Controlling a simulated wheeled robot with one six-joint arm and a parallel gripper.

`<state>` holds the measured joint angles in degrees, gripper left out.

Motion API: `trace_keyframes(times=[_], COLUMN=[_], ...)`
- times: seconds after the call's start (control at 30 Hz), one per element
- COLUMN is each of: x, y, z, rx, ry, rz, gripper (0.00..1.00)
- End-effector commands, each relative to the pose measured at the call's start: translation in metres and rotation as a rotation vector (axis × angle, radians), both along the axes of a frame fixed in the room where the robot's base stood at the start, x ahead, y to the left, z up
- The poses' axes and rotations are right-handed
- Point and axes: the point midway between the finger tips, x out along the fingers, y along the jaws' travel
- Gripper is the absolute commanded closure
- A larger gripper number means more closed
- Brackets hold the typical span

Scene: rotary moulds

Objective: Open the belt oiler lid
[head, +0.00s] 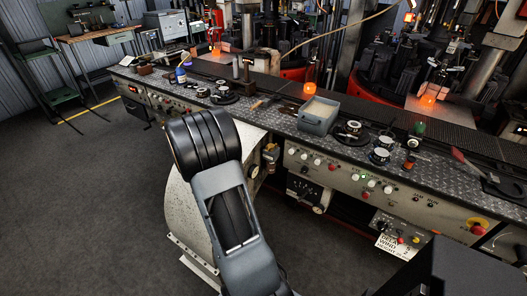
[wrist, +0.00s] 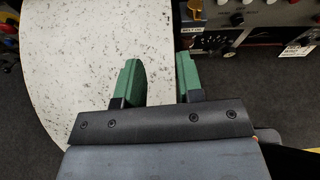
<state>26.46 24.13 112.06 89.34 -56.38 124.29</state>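My gripper (wrist: 160,78) shows in the wrist view with its two green fingers spread apart and nothing between them. It is over the edge of a pale speckled rounded housing (wrist: 90,45), with dark floor also below it. A small label that seems to read "BELT OIL" (wrist: 194,29) is at the top of the wrist view, beyond the right finger, with a brassy round part (wrist: 194,8) above it. I cannot tell whether that part is the oiler lid. In the head view my arm hides the gripper; the housing (head: 185,205) stands behind the arm.
A long console (head: 345,175) with knobs and buttons runs across the head view. Its top holds a grey bin (head: 318,115), several round cups and tools. Glowing moulds stand behind it. The floor (head: 80,210) at left is clear.

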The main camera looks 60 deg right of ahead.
Motion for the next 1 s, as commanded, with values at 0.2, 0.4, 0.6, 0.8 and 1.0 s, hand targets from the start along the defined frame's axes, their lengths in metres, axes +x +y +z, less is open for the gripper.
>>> trace_keyframes(times=[0.2,0.4,0.6,0.8,1.0], x=[-0.035,-0.046,-0.055,-0.063,-0.067], y=[-0.019,-0.046,-0.081,-0.111,-0.129], z=[-0.025,-0.037,-0.052,-0.065,-0.073], rx=[-0.024,-0.028,-0.028,-0.026,-0.027], ry=[-0.098,-0.109,-0.108,-0.107,-0.108], rz=[-0.273,-0.300,-0.298,-0.295,-0.293], gripper=[0.66,0.66,0.66,0.66,0.66])
